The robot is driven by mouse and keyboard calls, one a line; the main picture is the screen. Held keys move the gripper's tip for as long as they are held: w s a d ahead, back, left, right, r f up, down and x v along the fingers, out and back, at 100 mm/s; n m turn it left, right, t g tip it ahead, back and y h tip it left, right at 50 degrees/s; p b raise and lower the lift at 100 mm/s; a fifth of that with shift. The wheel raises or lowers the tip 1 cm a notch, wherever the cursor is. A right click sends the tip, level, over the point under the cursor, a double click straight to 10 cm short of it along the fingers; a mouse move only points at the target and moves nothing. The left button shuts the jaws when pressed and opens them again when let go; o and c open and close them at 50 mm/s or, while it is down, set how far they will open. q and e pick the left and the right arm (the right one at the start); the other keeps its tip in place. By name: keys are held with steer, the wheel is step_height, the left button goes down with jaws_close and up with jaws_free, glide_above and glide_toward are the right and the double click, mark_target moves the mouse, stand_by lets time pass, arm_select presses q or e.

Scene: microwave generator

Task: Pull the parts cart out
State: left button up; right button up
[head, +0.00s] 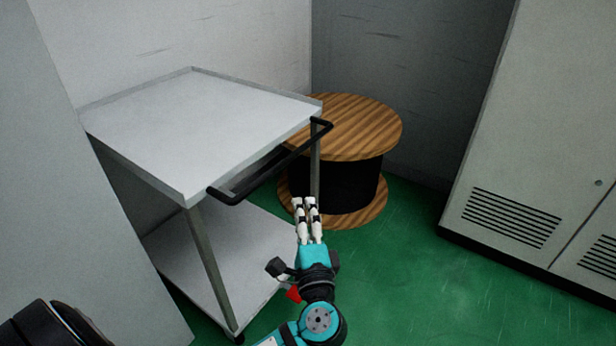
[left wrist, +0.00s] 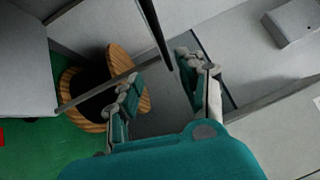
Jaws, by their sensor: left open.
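The parts cart (head: 185,125) is a grey two-level cart with a flat, rimmed top and a lower shelf (head: 215,255). Its black handle bar (head: 270,165) runs along the right-hand side of the top. My left gripper (head: 305,200) is in front of the cart's right side, below and near the handle's far half in the picture. In the left wrist view my left gripper (left wrist: 158,72) has its fingers spread, with nothing held. A dark bar, apparently the handle (left wrist: 154,30), reaches toward the gap between the fingertips. Contact cannot be told. My right gripper is out of view.
A wooden cable spool (head: 355,125) with a black core stands behind the cart's right corner. A grey panel (head: 80,180) stands close to the cart's left. A vented grey cabinet (head: 530,160) is at the right. Green floor (head: 410,265) between cart and cabinet is clear.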

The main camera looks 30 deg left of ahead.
mark_target(291, 154)
arm_select(q)
steer(key=x, duration=1.6)
steer(key=shift+w+a+r, duration=0.1)
steer(key=shift+w+r, duration=0.05)
steer(key=shift+w+a, duration=0.4)
steer(key=shift+r, duration=0.1)
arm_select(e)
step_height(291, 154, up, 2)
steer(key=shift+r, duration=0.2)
arm_select(q)
jaws_close()
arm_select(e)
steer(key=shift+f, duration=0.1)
